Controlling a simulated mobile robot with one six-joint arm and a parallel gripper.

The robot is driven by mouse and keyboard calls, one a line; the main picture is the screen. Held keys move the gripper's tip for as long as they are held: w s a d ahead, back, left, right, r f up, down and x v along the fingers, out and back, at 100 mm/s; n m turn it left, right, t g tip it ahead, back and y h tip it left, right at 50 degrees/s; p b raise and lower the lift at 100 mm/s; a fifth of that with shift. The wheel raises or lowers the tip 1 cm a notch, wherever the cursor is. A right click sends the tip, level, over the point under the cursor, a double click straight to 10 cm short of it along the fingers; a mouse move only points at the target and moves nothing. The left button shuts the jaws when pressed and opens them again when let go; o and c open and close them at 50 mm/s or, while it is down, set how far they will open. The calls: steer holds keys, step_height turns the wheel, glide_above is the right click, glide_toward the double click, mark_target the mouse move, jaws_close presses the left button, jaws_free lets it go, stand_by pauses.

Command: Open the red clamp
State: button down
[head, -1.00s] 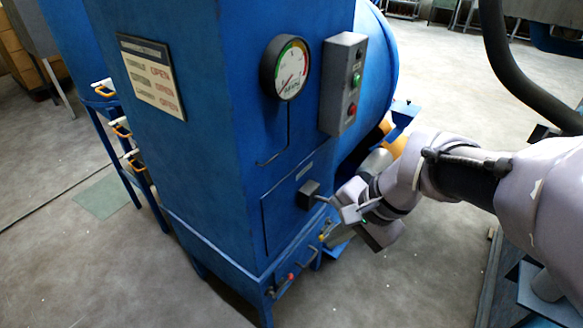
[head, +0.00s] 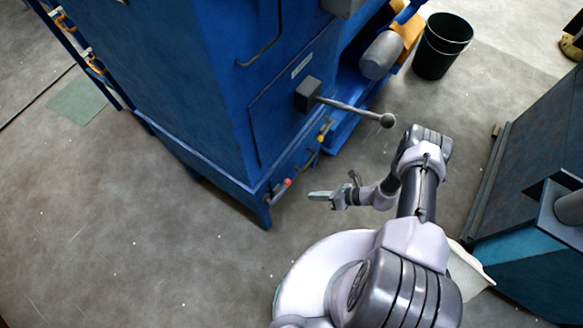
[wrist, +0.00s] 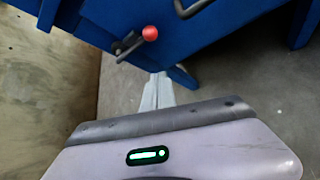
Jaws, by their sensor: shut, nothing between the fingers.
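The red clamp (head: 287,183) shows as a small red-tipped handle low on the front of the blue machine, near its bottom corner. In the wrist view its round red knob (wrist: 150,33) sits on a dark metal arm just above my fingertips. My gripper (head: 320,195) is to the right of the clamp and apart from it in the head view, with its fingers pointing left toward the machine. The closed fingers also show in the wrist view (wrist: 157,90), with nothing between them.
A grey lever (head: 355,107) with a ball end sticks out from the machine above the clamp. A yellow-tipped handle (head: 325,130) is farther along the same low edge. A black bin (head: 442,45) stands behind. Open floor lies in front of the machine.

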mark_target(280, 193)
steer(key=s+b+x, duration=0.1)
steer(key=b+x, duration=0.3)
steer(key=x, duration=0.6)
steer(key=w+r, duration=0.2)
steer(key=r, duration=0.1)
steer(key=shift+w+r, duration=0.15)
steer(key=shift+w, duration=0.1)
steer(key=shift+r, duration=0.1)
